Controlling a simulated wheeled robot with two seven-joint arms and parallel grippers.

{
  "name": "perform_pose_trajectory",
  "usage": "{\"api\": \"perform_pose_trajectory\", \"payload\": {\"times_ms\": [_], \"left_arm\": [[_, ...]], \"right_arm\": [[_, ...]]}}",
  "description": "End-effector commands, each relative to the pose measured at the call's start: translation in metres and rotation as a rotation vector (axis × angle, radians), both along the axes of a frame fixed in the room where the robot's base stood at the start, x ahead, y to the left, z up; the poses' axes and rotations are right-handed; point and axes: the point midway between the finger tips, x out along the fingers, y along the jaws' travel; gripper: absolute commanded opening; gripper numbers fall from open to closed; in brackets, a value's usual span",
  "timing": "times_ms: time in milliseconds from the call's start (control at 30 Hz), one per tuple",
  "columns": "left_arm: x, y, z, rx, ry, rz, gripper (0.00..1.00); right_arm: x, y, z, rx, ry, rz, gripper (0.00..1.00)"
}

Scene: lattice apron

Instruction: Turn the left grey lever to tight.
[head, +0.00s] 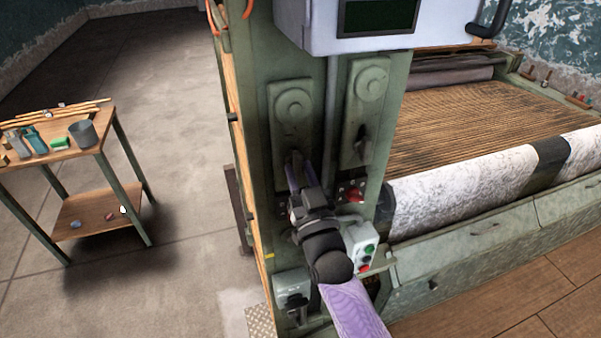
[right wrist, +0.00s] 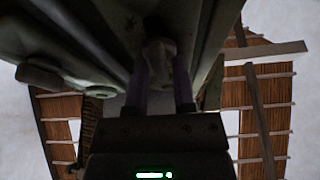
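The left grey lever (head: 294,157) sits at the lower end of the left green plate (head: 291,100) with a spiral boss, on the machine's front post. My right gripper (head: 298,175) reaches up to it from below. In the right wrist view the two fingers (right wrist: 160,82) stand either side of the lever's grey end (right wrist: 158,52), which fills the gap between the fingertips; they look shut on it. The fingers hide part of the lever in the head view. Any tight marking is too small to read. My left gripper is out of view.
A matching right lever (head: 361,146) hangs on the plate beside it. Close to my right arm are a red knob (head: 353,195) and a button box (head: 361,243). A white cabinet (head: 350,25) juts out above. A small table (head: 85,147) stands left; floor between is clear.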

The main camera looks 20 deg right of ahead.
Motion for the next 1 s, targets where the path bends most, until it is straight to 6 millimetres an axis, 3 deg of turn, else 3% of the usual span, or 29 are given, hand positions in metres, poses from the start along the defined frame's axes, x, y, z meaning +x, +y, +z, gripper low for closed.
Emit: {"api": "perform_pose_trajectory", "payload": {"times_ms": [33, 100, 433, 800, 1000], "left_arm": [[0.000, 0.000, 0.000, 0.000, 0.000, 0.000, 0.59], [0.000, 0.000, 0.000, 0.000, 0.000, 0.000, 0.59], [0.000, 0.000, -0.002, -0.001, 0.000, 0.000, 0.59], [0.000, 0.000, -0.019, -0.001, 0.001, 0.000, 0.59], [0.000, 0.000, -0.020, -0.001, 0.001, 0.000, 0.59]], "right_arm": [[0.000, 0.000, 0.000, -0.001, -0.001, 0.000, 0.45], [0.000, 0.000, 0.000, -0.001, -0.001, 0.000, 0.54], [-0.006, 0.000, -0.003, -0.002, -0.001, -0.001, 0.54], [-0.079, -0.002, -0.035, -0.003, 0.001, 0.000, 0.54], [-0.092, -0.002, -0.038, -0.002, -0.002, 0.000, 0.54]]}}
